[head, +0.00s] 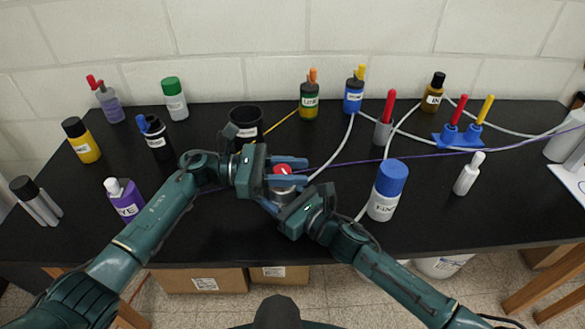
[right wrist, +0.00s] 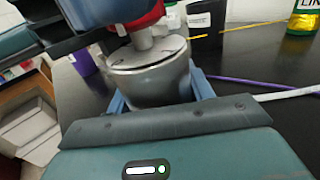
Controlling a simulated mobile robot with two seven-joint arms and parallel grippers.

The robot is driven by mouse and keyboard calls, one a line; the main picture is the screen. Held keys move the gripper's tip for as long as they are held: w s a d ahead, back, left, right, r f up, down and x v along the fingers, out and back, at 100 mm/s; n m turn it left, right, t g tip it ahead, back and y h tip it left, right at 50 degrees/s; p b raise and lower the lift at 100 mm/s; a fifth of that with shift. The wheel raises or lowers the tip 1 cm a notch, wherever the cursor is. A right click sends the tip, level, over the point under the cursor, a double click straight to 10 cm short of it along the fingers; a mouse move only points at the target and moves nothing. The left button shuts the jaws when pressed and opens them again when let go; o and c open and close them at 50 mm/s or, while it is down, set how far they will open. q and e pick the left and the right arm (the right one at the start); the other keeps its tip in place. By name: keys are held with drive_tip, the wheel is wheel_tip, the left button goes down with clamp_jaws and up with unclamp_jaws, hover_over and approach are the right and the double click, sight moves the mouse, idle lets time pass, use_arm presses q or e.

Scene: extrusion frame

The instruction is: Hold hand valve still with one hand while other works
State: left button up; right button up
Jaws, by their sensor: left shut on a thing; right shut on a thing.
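The hand valve (head: 280,192) has a grey metal body and a red top (head: 281,169), at the middle front of the black table. My left gripper (head: 291,171) reaches in from the left, with its blue fingers shut around the red top. My right gripper (head: 284,189) is shut on the grey body lower down. In the right wrist view the grey body (right wrist: 150,80) stands between my right gripper's blue fingers, with a stem rising to the red part (right wrist: 140,22). My left gripper partly covers that red part.
A blue-capped white bottle (head: 383,200) stands close to my right gripper. A purple bottle (head: 125,200) stands front left, and a black cup (head: 247,122) stands behind my left gripper. White tubes and a purple cord cross the table. Several bottles line the back.

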use_arm(q)
drive_tip(key=m+g, duration=0.1)
drive_tip(key=g, duration=0.1)
drive_tip(key=m+g+y, duration=0.1)
drive_tip(key=m+g, duration=0.1)
drive_tip(key=m+g+y, duration=0.1)
drive_tip(key=g, duration=0.2)
drive_tip(key=shift+s+f+m, duration=0.1)
drive_tip(key=shift+s+m, duration=0.3)
use_arm(e)
drive_tip(key=shift+s, duration=0.1)
use_arm(q)
drive_tip(key=shift+s+a+m+g+y, duration=0.15)
drive_tip(key=shift+m+g+y, duration=0.3)
drive_tip(key=shift+g, duration=0.25)
drive_tip(key=o, duration=1)
wheel_tip(320, 180, up, 10)
drive_tip(key=shift+r, duration=0.1)
